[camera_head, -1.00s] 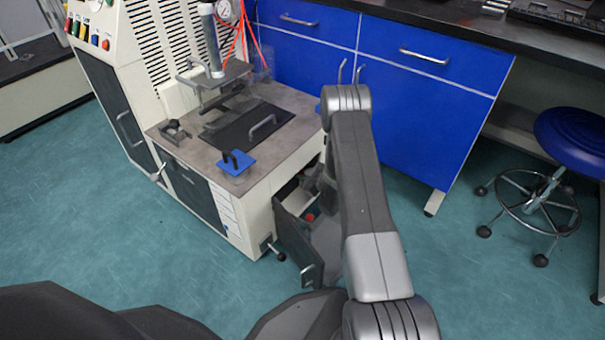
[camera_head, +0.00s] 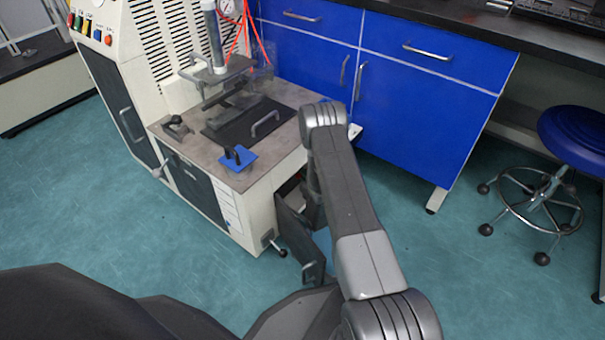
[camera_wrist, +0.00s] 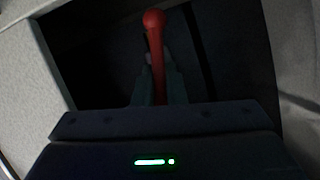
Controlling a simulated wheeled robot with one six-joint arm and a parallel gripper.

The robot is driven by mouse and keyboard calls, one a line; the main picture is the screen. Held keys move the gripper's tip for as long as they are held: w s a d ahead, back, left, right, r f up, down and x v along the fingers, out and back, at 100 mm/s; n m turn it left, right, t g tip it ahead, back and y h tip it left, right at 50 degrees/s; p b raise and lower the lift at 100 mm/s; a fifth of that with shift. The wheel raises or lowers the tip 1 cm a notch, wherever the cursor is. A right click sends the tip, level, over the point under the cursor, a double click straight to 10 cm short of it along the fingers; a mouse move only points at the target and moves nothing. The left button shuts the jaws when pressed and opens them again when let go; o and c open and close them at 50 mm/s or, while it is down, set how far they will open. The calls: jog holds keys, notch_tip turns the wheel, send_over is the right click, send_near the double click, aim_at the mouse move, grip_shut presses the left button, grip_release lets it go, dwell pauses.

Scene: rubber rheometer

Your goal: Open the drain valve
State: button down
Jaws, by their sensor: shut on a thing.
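The drain valve shows as a red lever with a round knob (camera_wrist: 155,20) in the wrist view, inside a dark opening of the machine. My gripper (camera_wrist: 152,85) is shut on the red lever below its knob. The rest of the valve behind the jaws is dark and hard to make out. In the head view my own arm hides the valve and my gripper. The open cabinet door (camera_head: 299,240) of the machine stands to the left of my arm.
The cream rheometer (camera_head: 245,205) stands at left, with a blue-based handled piece (camera_head: 238,160) on its top. Blue cabinets (camera_head: 415,120) stand behind my arm. A blue stool (camera_head: 575,140) is at right. The teal floor between them is clear.

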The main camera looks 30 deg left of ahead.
jog(key=shift+s+f+n+t+y, duration=0.15)
jog(key=shift+f+n+y, duration=0.1)
jog(key=shift+n, duration=0.4)
jog(key=shift+w+f+n+t+y, duration=0.15)
jog(key=shift+n+y, duration=0.1)
jog(key=shift+n, duration=0.4)
jog(key=shift+s, duration=0.1)
jog(key=c, duration=1.5)
grip_release()
jog(key=shift+r, duration=0.1)
